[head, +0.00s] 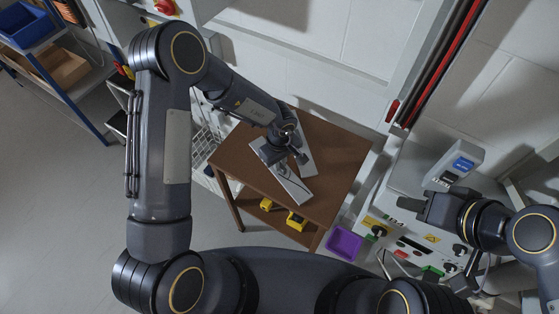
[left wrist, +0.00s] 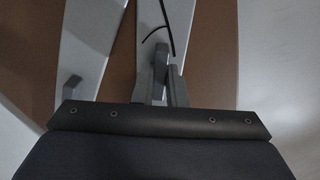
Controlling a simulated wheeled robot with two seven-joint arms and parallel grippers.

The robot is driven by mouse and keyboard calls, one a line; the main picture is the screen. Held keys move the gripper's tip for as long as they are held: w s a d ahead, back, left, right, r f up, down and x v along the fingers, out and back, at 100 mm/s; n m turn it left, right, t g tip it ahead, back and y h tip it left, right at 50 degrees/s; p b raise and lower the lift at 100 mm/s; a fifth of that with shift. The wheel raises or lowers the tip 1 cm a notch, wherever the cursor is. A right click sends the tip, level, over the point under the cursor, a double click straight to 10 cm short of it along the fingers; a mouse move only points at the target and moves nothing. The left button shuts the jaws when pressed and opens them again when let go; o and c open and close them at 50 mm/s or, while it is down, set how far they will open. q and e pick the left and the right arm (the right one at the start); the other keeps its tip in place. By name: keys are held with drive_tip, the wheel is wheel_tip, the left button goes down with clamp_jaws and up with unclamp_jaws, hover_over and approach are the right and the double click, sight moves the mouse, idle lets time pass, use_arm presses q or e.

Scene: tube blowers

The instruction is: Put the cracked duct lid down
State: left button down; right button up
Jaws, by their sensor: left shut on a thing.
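The cracked duct lid (head: 291,186) is a long light-grey plate with a black crack line. It is over the brown table (head: 340,153); I cannot tell whether it touches the top. My left gripper (head: 287,156) is shut on the lid's raised grip. In the left wrist view the cracked lid (left wrist: 184,22) runs up from the fingers (left wrist: 160,88), with the crack ahead of them. A second grey lid (head: 306,158) lies beside it at an angle; in the left wrist view it (left wrist: 88,50) shows a small upright tab and no crack.
My right gripper (head: 412,204) is beside the grey machine (head: 400,235) with buttons and knobs. A purple bin (head: 344,243) stands on the floor right of the table. Yellow items (head: 297,221) sit on the lower shelf. The table's right part is bare.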

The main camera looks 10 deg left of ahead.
use_arm(q)
drive_tip(key=c, duration=1.5)
unclamp_jaws()
drive_tip(key=shift+o, duration=0.2)
wheel_tip(320, 180, up, 12)
